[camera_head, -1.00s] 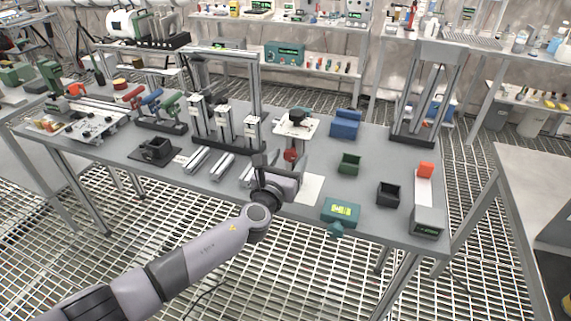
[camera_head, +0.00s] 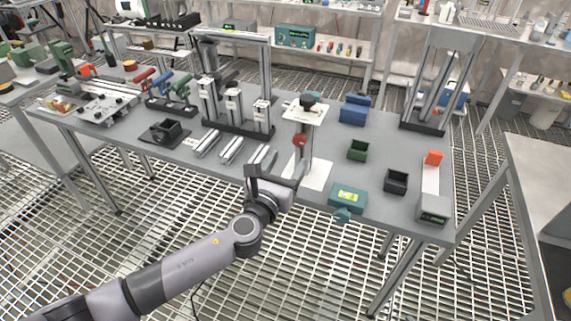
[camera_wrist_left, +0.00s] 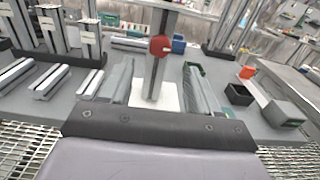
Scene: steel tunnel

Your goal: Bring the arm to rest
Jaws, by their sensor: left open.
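My left gripper (camera_head: 277,170) is open and empty at the front edge of the grey workbench (camera_head: 335,150), in the head view. Its arm comes in from the lower left over the grated floor. In the left wrist view its two fingers (camera_wrist_left: 160,88) stand apart, with a white sheet and a post with a red knob (camera_wrist_left: 160,46) seen between and beyond them. The red knob (camera_head: 299,140) also shows in the head view, on a stand behind the gripper. The right gripper is in neither view.
A teal device (camera_head: 347,197) sits at the bench's front edge, right of the gripper. Green (camera_head: 357,150) and black (camera_head: 396,181) bins and a scale (camera_head: 434,209) stand further right. Metal bars (camera_head: 231,150) lie left. Grated floor (camera_head: 320,290) is open in front.

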